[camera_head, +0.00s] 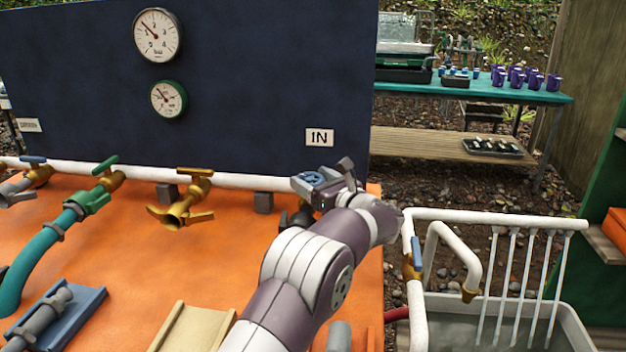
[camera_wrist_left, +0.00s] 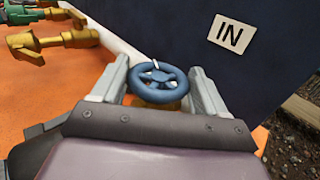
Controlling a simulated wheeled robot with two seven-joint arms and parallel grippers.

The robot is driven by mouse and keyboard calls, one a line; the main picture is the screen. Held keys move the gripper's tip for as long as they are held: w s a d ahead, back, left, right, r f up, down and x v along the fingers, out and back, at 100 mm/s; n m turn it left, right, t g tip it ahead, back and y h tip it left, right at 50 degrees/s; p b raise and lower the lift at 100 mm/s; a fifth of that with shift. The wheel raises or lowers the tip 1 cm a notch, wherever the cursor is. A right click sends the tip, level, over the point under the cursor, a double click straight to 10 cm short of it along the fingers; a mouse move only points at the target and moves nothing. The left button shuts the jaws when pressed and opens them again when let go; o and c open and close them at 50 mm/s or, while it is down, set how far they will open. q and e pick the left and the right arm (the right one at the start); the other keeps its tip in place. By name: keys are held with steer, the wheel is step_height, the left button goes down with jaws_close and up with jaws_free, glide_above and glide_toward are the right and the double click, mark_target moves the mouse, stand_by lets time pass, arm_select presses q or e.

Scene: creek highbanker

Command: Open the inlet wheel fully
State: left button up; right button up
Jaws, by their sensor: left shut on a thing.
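The inlet wheel (camera_wrist_left: 158,80) is a small blue handwheel with spokes and a white mark on its rim. In the left wrist view it sits between the two grey fingers of my left gripper (camera_wrist_left: 160,84), which are shut on it from both sides. In the head view the wheel (camera_head: 313,180) shows at my left gripper (camera_head: 328,178), below the IN sign (camera_head: 320,137). The IN sign also shows in the left wrist view (camera_wrist_left: 230,34). My gripper and arm hide most of the valve body under the wheel. My right gripper is not in view.
A dark blue panel (camera_head: 250,90) with two gauges (camera_head: 157,35) stands behind the orange bench (camera_head: 110,240). A white pipe (camera_head: 235,181) carries brass valves (camera_head: 182,200) and a green valve (camera_head: 100,185) to the left. A white pipe frame (camera_head: 500,219) over a tub stands at right.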

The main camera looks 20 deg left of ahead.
arm_select(q)
steer(key=n+g+y+p, duration=0.1)
steer(key=n+g, duration=0.1)
steer(key=g, duration=0.1)
steer(key=shift+w+r, duration=0.15)
steer(key=shift+w+n+g+y+p, duration=0.1)
steer(key=shift+n+g+y+p, duration=0.4)
steer(key=shift+n+g+p, duration=0.8)
steer(key=shift+g+b, duration=0.3)
steer(key=shift+b, duration=0.05)
steer(key=o, duration=1)
steer(key=shift+a, duration=0.1)
